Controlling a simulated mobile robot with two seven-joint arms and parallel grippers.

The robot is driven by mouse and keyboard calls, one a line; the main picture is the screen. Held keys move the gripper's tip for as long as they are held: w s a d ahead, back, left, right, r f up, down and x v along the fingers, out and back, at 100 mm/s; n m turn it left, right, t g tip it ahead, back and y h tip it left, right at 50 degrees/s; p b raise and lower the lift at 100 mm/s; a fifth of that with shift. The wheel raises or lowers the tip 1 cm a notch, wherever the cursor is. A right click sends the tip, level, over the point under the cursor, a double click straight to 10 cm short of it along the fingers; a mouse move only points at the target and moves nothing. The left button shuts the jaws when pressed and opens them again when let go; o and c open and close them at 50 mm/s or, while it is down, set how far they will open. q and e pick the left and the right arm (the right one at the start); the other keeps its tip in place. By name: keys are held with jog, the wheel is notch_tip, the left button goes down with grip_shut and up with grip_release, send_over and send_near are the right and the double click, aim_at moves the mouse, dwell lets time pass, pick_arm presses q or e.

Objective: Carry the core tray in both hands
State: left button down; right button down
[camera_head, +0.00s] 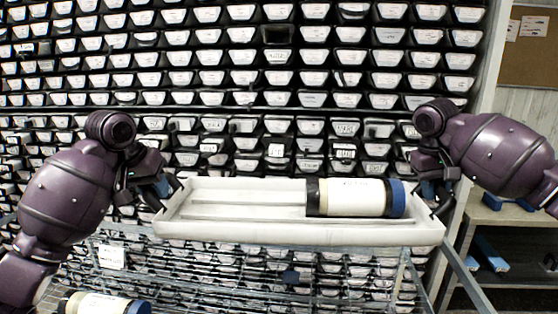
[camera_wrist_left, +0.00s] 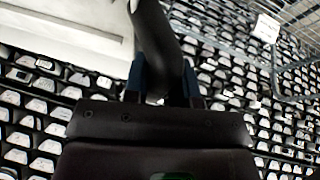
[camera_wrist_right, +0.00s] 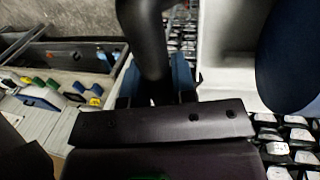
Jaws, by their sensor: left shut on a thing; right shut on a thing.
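The white core tray (camera_head: 300,233) is held up level between my two grippers, in front of the wall of core boxes. A cream core liner (camera_head: 352,197) with a black end and a blue end cap lies in its right part; the left part is empty. My left gripper (camera_head: 168,188) is shut on the dark handle (camera_wrist_left: 152,45) at the tray's left end. My right gripper (camera_head: 433,190) is shut on the dark handle (camera_wrist_right: 146,40) at the right end. In the right wrist view the blue cap (camera_wrist_right: 290,60) is close by.
A wire-mesh cart or rack (camera_head: 270,262) is below the tray. Another cream liner (camera_head: 100,303) lies at the lower left. Rows of labelled core boxes (camera_head: 240,78) fill the back, with one dark open slot (camera_head: 277,34). Shelving with blue items (camera_head: 490,254) stands at the right.

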pick_arm(q)
jog(key=shift+w+r, duration=0.15)
pick_arm(e)
jog(key=shift+w+r, duration=0.1)
jog(key=shift+r, duration=0.1)
